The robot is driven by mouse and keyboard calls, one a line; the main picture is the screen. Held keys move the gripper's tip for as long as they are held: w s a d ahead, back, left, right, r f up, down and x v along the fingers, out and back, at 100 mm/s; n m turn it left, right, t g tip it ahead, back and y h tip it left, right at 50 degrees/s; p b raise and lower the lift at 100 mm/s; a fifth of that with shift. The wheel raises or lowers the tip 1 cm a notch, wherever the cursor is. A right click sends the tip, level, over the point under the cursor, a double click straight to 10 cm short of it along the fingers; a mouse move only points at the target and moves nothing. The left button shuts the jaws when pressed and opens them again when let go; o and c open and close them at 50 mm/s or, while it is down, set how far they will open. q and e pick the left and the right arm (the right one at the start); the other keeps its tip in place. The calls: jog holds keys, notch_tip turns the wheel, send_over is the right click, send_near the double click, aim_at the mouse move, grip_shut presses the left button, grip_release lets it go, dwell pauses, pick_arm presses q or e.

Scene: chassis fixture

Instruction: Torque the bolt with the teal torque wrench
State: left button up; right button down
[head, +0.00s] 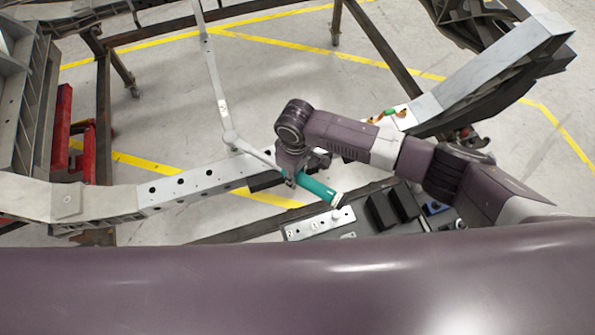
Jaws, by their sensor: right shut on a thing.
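The teal torque wrench (318,189) is in the middle of the head view, with its teal handle pointing down and right. My right gripper (296,172) is shut on the wrench, just above the teal part, and hides some of it. A thin grey bar runs from the gripper up and left to a joint of the pale frame; I cannot tell whether it is the wrench's shaft. No bolt can be made out clearly. My left gripper is not in view.
A light metal beam (190,186) with several holes runs behind the wrench. A pale plate (320,223) and black blocks (380,212) sit on a dark surface below right. A red stand (62,130) is at the left. Open floor (300,75) lies beyond.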

jog(key=shift+s+a+m+p, duration=0.45)
jog(key=shift+s+p, duration=0.1)
jog(key=shift+s, duration=0.1)
jog(key=shift+s+a+p, duration=0.3)
jog(key=shift+p, duration=0.05)
jog(key=shift+s+a+m, duration=0.15)
jog(key=shift+m, duration=0.1)
dwell(0.6)
jog(key=shift+r+p, duration=1.1)
jog(key=shift+p, duration=0.2)
notch_tip(320, 180, up, 5)
jog(key=p, duration=0.3)
jog(key=shift+p, duration=0.35)
dwell(0.5)
jog(key=shift+w, duration=0.2)
